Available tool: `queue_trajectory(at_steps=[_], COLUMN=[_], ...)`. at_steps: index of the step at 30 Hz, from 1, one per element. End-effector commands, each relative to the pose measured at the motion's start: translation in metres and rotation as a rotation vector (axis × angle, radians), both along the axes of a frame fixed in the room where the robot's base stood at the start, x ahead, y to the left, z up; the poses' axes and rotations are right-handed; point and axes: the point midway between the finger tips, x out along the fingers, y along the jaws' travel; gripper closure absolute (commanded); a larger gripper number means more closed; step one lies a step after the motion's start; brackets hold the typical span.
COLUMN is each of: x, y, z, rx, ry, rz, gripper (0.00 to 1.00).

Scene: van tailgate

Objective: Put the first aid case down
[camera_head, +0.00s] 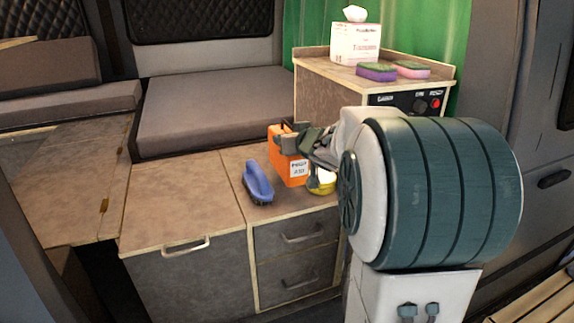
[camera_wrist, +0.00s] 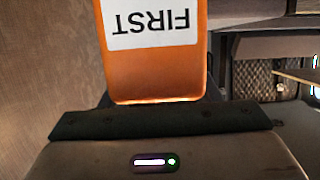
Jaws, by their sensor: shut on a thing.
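The first aid case (camera_head: 289,167) is an orange box with a white label in the head view. It is upright at the back right of the wooden counter (camera_head: 190,200), beside the taller cabinet. I cannot tell whether its base touches the counter. My gripper (camera_head: 300,135) is shut on the top of the case. In the wrist view the case (camera_wrist: 155,75) fills the upper middle, with the word FIRST upside down on its label. The gripper's edge (camera_wrist: 160,120) hides the rest of it.
A blue brush (camera_head: 258,183) lies left of the case. A yellow item (camera_head: 322,187) sits close to its right, partly hidden by my arm. The cabinet (camera_head: 330,85) behind carries a tissue box (camera_head: 356,43) and two sponges (camera_head: 377,72). The counter's left part is clear.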

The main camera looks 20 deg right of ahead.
Motion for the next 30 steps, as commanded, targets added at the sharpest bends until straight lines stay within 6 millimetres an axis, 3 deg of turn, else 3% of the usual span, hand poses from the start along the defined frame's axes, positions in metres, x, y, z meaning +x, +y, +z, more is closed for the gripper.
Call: queue_trajectory(at_steps=[13, 28, 29, 30], x=[0.0, 0.001, 0.0, 0.0], y=[0.001, 0.001, 0.001, 0.001], z=[-0.05, -0.058, -0.058, -0.057], rx=[-0.001, -0.001, -0.002, -0.002], ry=[-0.002, -0.002, 0.0, 0.0], rz=[0.001, 0.003, 0.002, 0.002], gripper=[1.0, 1.0, 0.35, 0.24])
